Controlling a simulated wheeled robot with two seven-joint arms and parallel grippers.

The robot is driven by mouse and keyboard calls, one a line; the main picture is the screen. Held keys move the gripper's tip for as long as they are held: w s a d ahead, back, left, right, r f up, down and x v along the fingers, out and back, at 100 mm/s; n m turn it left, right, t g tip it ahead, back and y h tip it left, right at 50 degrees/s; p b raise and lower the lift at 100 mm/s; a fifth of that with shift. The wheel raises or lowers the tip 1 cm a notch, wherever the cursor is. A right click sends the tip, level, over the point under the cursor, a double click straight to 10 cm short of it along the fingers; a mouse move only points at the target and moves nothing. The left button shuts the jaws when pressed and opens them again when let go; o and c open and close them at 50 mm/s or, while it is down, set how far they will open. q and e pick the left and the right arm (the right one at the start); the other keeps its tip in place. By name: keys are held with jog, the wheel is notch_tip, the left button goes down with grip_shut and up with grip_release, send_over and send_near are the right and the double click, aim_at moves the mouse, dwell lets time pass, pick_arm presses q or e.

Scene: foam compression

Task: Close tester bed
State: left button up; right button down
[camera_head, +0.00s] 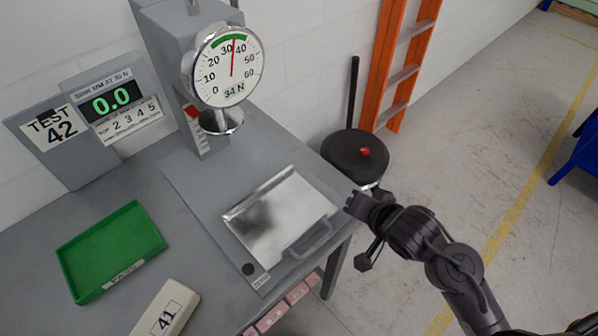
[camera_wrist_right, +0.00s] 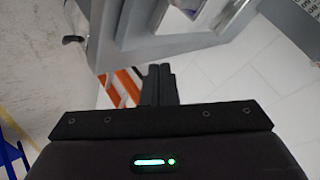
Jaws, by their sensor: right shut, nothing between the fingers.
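The tester bed (camera_head: 290,205) is a shiny metal plate with a raised back lip and a grey handle (camera_head: 310,240) at its front right. It sits on the tester's grey base, forward of the round press plate (camera_head: 221,122), not beneath it. My right gripper (camera_head: 352,206) is just right of the bed, by the table's edge, apart from the handle. Its dark fingers (camera_wrist_right: 158,85) are together and empty in the right wrist view. My left gripper is not in view.
The dial gauge (camera_head: 223,68) reads about 34 N; the display (camera_head: 111,101) reads 0.0. A black bin (camera_head: 356,155) and orange ladder (camera_head: 402,60) stand beyond the table.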

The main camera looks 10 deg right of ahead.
jog(key=shift+w+a+r+m+t+y, duration=0.15)
jog(key=shift+w+a+r+m+y, duration=0.15)
jog(key=shift+w+a+m+y, duration=0.25)
jog(key=shift+w+a+r+m+t+y, duration=0.15)
jog(key=shift+w+a+r+m+y, duration=0.15)
jog(key=shift+m+y, duration=0.3)
jog(key=shift+w+a+r+m+y, duration=0.1)
jog(key=shift+a+r+m+y, duration=0.15)
jog(key=shift+a+m+y, duration=0.75)
send_near(291, 171)
jog(key=f, duration=0.1)
jog(key=w+f, duration=0.1)
jog(key=a+f+p, duration=0.1)
jog(key=shift+w+m, duration=0.2)
jog(key=shift+m, duration=0.05)
jog(key=shift+w+a+r+p, duration=0.1)
jog(key=shift+w+a+p, duration=0.3)
jog(key=shift+w+a, duration=0.7)
jog(key=shift+w, duration=0.45)
